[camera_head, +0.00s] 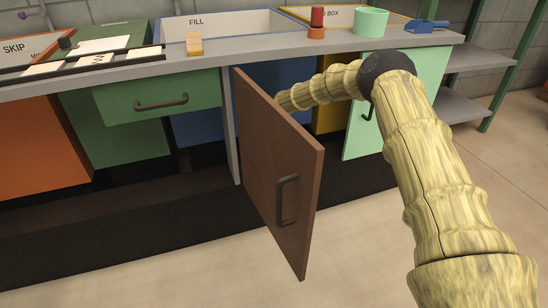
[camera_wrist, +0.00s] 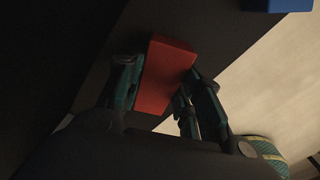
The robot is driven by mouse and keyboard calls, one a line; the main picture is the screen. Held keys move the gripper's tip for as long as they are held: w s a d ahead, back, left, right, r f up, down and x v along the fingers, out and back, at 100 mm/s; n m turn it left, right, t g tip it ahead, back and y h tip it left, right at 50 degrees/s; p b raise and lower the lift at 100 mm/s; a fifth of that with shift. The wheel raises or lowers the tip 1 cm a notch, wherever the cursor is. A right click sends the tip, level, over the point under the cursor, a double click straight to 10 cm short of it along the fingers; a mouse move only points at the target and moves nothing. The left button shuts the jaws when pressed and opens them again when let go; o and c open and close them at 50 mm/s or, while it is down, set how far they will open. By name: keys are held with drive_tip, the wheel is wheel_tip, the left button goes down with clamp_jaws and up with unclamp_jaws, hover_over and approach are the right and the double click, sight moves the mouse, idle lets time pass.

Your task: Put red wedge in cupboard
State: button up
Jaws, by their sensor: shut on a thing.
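The red wedge (camera_wrist: 166,75) is between the two fingers of my gripper (camera_wrist: 160,88) in the wrist view, and the gripper is shut on it. Dark surfaces surround it there, with pale floor at the right. In the head view, the brown cupboard door (camera_head: 275,165) stands swung open toward the front, its dark handle (camera_head: 286,200) facing out. My arm reaches behind this door under the worktop. The door hides my gripper and the wedge in that view, so I cannot tell there how deep they are in the cupboard.
The grey worktop (camera_head: 350,44) above carries a mint cup (camera_head: 370,22), a red and orange piece (camera_head: 317,22), a blue piece (camera_head: 425,26) and a wooden block (camera_head: 194,44). A green drawer (camera_head: 130,98) is left of the door. Open floor lies in front.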

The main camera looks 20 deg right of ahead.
drive_tip(key=shift+f, duration=0.55)
drive_tip(key=o, duration=1.2)
drive_tip(key=shift+r, duration=0.1)
drive_tip(key=shift+r, duration=3.65)
